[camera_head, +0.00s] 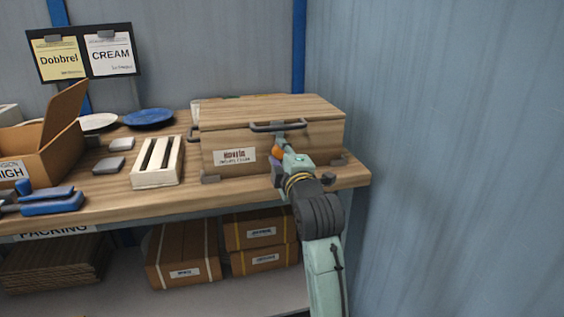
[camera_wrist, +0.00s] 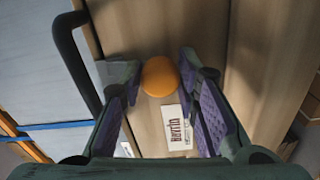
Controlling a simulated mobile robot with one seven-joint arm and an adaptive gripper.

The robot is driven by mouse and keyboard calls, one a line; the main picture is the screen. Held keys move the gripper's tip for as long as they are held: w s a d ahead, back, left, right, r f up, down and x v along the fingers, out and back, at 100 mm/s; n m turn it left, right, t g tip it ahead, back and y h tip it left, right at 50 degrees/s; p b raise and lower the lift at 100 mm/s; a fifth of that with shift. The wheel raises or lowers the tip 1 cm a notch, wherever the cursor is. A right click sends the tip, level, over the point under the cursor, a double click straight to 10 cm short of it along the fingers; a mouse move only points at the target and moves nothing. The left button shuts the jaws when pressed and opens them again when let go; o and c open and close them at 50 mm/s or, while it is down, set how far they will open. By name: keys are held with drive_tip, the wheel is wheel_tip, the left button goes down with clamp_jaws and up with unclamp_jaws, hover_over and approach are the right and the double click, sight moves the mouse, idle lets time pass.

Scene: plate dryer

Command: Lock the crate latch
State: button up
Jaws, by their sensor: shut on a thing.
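The wooden crate (camera_head: 225,132) stands with its lid down at the right end of the bench. A dark handle (camera_head: 262,127) runs along its upper front; it also shows in the wrist view (camera_wrist: 76,60). An orange ball knob (camera_head: 277,151) sits on the crate's front below the handle, with a small grey metal piece (camera_head: 281,138) just above it. My gripper (camera_head: 279,160) is at the crate's front. Whether the latch is engaged cannot be told.
A white slotted rack (camera_head: 157,178), an open cardboard box (camera_head: 62,125) and blue tools (camera_head: 52,206) lie left of the crate. Plates (camera_head: 149,117) are behind. A blue wall (camera_head: 440,150) stands close on the right. Cartons (camera_head: 183,255) fill the shelf below.

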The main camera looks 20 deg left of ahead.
drive_tip(key=shift+f+n+b, duration=0.1)
drive_tip(key=shift+n+b, duration=0.35)
drive_tip(key=shift+n, duration=0.45)
drive_tip(key=o, duration=1.1)
drive_tip(key=shift+o, duration=0.2)
drive_tip(key=v, duration=1.2)
